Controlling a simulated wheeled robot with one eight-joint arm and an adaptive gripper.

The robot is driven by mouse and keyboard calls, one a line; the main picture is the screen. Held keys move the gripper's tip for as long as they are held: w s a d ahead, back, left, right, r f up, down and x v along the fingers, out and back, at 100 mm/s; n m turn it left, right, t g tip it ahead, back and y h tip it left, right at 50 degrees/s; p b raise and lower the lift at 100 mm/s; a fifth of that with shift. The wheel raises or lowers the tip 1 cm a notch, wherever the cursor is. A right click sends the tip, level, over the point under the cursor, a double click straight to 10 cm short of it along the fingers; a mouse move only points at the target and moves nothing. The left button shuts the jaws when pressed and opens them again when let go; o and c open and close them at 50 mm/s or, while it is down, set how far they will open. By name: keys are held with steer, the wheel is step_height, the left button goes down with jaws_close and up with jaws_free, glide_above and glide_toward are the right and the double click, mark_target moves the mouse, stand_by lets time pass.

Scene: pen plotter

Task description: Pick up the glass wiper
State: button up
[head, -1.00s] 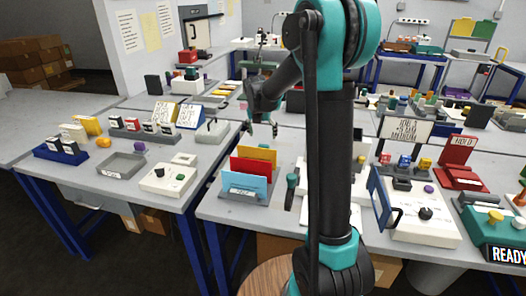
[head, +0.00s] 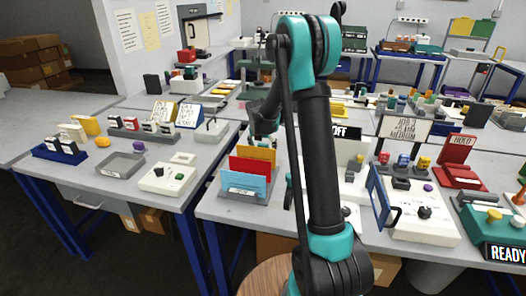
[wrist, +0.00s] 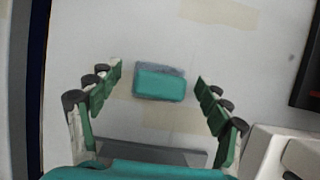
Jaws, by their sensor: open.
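A small teal block with a grey edge, which looks like the glass wiper (wrist: 160,85), lies flat on a pale surface in the wrist view. My gripper (wrist: 159,73) is open. Its green fingers stand on the left and right of the block, with a clear gap on each side, and nothing is held. In the head view my arm reaches down behind the rack of coloured folders; the fingertips and the wiper cannot be made out there.
The rack with red, yellow and blue folders (head: 245,193) stands at the table's front left. A white box with a dark knob (head: 425,226) is to the right. In the wrist view, a white object (wrist: 295,155) is at lower right and a dark object (wrist: 309,75) at the right edge.

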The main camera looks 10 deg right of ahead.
mark_target(263, 144)
steer(key=c, duration=1.2)
steer(key=shift+o, duration=0.2)
step_height(263, 144, up, 20)
